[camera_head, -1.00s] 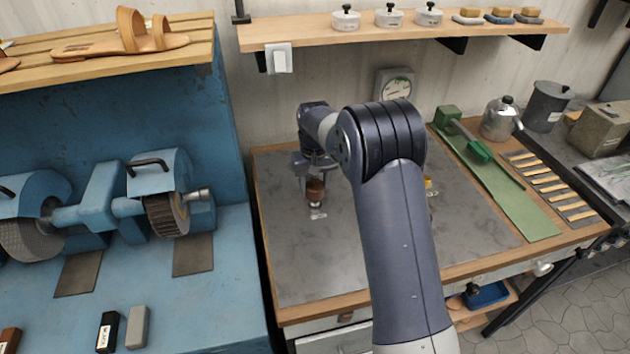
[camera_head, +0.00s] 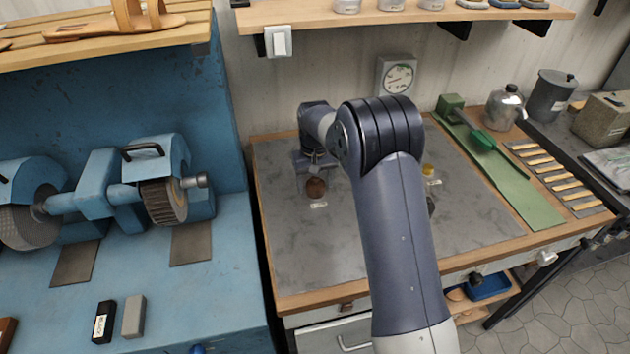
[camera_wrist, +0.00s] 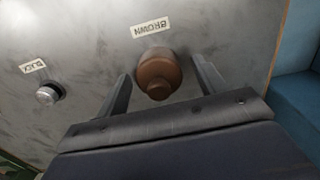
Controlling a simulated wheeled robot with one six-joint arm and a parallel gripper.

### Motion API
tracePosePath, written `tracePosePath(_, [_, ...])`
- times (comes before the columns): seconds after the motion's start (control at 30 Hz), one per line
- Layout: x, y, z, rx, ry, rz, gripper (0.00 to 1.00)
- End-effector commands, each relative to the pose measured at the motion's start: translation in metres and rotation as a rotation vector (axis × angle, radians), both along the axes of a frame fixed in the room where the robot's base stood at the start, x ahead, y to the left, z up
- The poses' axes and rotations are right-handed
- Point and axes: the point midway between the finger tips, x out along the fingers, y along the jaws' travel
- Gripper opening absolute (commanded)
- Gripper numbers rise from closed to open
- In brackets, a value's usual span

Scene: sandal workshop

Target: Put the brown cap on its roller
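I cannot tell the cap from the roller, or whether the cap is seated.
A metallic knob-topped piece (camera_wrist: 48,93) stands by another small label. A yellow-topped piece (camera_head: 428,170) is right of my arm. A green mat (camera_head: 500,180) lies at the worktop's right. A blue grinding machine (camera_head: 100,200) stands left. The worktop front is clear.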

Motion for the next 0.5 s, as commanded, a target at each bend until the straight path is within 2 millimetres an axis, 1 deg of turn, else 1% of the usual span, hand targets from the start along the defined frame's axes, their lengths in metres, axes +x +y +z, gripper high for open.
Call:
tracePosePath(0.07, [0.0, 0.0, 0.0, 0.0, 0.0, 0.0, 0.73])
tracePosePath(0.33, [0.0, 0.0, 0.003, 0.0, -0.001, 0.0, 0.73])
tracePosePath(0.43, [0.001, 0.0, 0.012, 0.001, -0.004, 0.0, 0.73])
tracePosePath(0.5, [0.001, 0.0, 0.023, 0.001, -0.004, 0.0, 0.73])
